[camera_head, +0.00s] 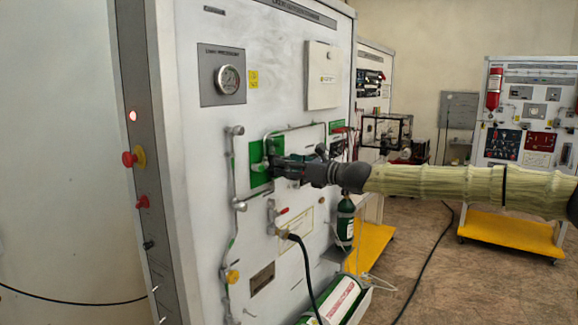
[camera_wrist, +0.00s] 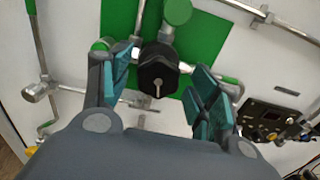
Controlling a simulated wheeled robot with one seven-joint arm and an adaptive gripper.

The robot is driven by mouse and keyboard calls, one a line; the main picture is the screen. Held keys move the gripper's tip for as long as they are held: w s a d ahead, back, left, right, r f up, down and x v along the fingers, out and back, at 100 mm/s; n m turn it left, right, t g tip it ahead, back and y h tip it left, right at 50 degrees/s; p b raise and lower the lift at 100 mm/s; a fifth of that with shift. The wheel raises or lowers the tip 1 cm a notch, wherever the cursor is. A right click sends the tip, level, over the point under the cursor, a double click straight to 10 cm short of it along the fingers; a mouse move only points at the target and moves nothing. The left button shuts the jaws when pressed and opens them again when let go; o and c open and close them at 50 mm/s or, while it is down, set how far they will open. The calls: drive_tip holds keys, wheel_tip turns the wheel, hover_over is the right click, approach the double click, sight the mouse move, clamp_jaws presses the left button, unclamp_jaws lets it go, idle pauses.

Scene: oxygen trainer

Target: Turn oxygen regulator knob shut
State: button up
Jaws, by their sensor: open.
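The oxygen regulator knob (camera_wrist: 158,72) is a black knob with a pale pointer mark. In the wrist view it sits in front of a green plate (camera_wrist: 118,20), with a round green part just above it. My gripper (camera_wrist: 160,75) is open, with one teal-padded finger on each side of the knob. A gap shows between the knob and the right finger; the left finger's pad is close to it, and I cannot tell if they touch. In the head view my gripper (camera_head: 275,165) reaches the green plate (camera_head: 258,172) on the white panel (camera_head: 190,130), and hides the knob.
Metal pipes (camera_head: 236,165) run beside the plate. A pressure gauge (camera_head: 229,79) is above.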

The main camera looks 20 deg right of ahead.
drive_tip(key=c, duration=1)
drive_tip(key=shift+f+b, duration=0.1)
drive_tip(key=shift+b, duration=0.35)
